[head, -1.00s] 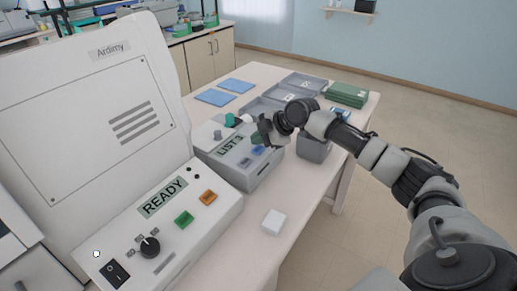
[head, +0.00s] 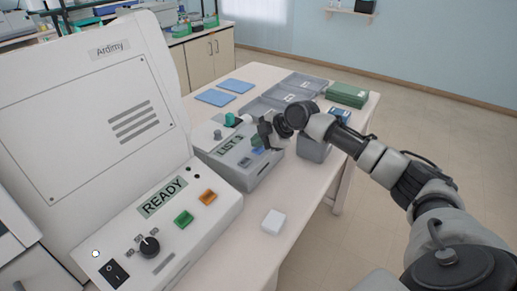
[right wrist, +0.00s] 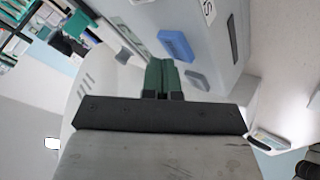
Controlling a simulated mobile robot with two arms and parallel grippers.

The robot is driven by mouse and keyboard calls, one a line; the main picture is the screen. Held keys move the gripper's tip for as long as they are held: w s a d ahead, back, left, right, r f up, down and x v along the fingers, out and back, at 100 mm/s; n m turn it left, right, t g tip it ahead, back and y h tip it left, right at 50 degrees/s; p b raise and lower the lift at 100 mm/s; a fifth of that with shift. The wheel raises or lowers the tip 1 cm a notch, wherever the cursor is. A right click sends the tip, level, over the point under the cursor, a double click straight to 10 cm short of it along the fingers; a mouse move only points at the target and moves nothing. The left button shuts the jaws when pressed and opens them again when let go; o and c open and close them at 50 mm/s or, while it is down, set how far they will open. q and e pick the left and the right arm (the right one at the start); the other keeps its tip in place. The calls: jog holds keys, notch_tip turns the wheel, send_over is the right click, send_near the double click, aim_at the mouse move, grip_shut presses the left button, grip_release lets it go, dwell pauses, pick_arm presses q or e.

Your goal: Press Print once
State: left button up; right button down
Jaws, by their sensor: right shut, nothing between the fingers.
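A small grey-white device (head: 238,152) with a display starting "LIST" stands on the table beyond the large machine. A blue button (head: 258,151) and a duller blue-grey button (head: 244,162) are on its face; no wording is legible on them. Both show in the right wrist view, the bright blue button (right wrist: 178,46) and the blue-grey one (right wrist: 197,80). My right gripper (head: 264,133) is just above the device's right part, shut and empty. Its green fingertips (right wrist: 158,73) point towards the panel, beside the blue button. Contact cannot be told. My left gripper is not in view.
The large white machine (head: 90,110) on the left shows "READY", with a green button (head: 184,219), an orange button (head: 208,197) and a knob. A white block (head: 272,221) lies near the table's front edge. Grey trays (head: 304,84) and green boxes (head: 347,95) stand behind.

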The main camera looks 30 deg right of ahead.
aim_at(259, 150)
jog(key=shift+f, duration=0.35)
jog(key=shift+r, duration=0.1)
dwell(0.4)
jog(key=shift+r+p, duration=0.5)
jog(key=shift+r, duration=0.2)
notch_tip(259, 150, up, 5)
jog(key=p, duration=0.4)
dwell(0.8)
